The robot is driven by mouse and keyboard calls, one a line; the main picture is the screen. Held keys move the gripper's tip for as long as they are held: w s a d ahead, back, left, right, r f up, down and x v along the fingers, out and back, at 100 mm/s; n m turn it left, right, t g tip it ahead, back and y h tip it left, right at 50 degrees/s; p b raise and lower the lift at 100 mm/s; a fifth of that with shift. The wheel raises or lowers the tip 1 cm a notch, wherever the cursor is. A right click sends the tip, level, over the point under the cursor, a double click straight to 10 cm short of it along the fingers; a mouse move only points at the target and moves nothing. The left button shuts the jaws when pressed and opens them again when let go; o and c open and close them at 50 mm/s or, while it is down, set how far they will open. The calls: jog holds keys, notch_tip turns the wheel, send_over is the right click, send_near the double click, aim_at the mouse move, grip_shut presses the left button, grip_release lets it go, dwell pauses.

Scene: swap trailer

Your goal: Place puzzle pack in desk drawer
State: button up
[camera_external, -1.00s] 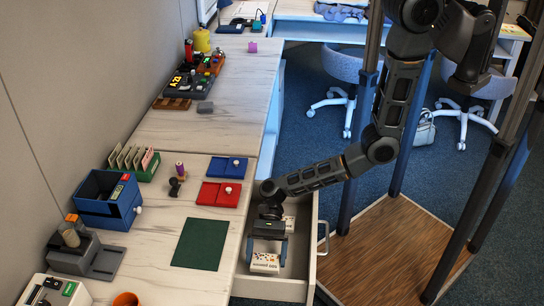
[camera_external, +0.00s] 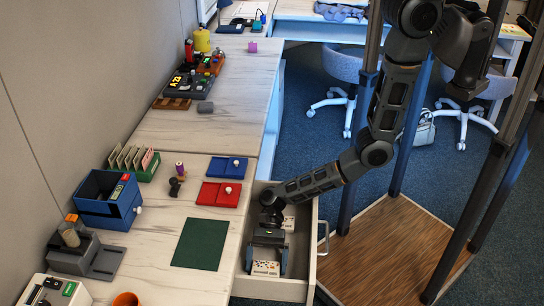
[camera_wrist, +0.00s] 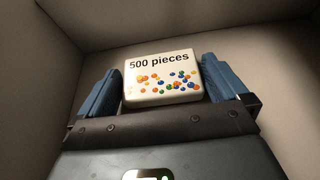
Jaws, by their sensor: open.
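The puzzle pack (camera_external: 266,268) is a small white box with coloured dots. My gripper (camera_external: 267,262) reaches down into the drawer over the pack. Its blue fingers stand open on either side of the pack, and in the wrist view small gaps show beside it (camera_wrist: 162,88). The pack's underside is hidden.
The drawer walls are close around my gripper. On the desk are a green mat (camera_external: 200,244), a red tray (camera_external: 218,194) and a blue tray (camera_external: 229,167).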

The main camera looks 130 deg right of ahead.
jog(key=shift+d+r, duration=0.1)
jog(key=shift+r, duration=0.15)
jog(key=v, duration=1.2)
